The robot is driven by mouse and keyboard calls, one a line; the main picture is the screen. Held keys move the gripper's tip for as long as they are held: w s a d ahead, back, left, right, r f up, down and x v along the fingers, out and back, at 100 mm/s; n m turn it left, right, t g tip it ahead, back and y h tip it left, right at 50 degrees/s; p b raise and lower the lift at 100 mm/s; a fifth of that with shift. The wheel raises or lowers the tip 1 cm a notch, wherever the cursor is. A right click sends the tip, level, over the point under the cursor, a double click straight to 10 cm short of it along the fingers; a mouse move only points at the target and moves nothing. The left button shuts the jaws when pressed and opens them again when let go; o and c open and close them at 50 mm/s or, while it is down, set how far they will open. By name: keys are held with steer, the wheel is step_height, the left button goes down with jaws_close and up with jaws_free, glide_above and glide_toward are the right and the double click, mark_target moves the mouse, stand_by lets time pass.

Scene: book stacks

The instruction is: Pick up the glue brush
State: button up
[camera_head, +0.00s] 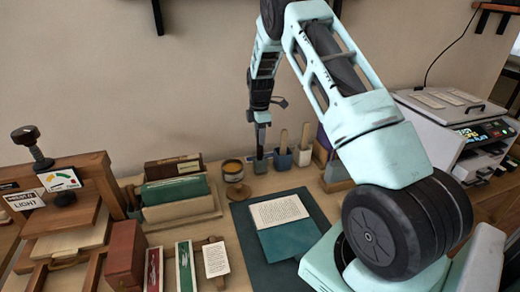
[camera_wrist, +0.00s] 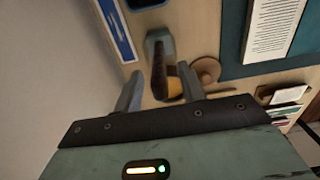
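A brush with a dark brown handle, likely the glue brush (camera_wrist: 158,72), stands in a small grey-green pot (camera_wrist: 160,42) in the wrist view. The same pot (camera_head: 259,165) is at the back of the desk in the head view. My gripper (camera_wrist: 158,72) is open, with one finger on each side of the handle and a visible gap to each. In the head view my gripper (camera_head: 260,138) points down right above the pot and hides most of the handle.
A blue pot (camera_head: 283,161) and a white pot (camera_head: 302,157) with wooden handles stand just to the right. Green and brown books (camera_head: 174,190) are farther left. A teal mat (camera_head: 252,235) lies in front.

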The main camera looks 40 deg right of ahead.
mark_target(260, 151)
steer(key=shift+d+f+p, duration=0.1)
steer(key=shift+f+p, duration=0.2)
steer(key=shift+f, duration=1.4)
jaws_close()
steer(key=shift+r, duration=0.15)
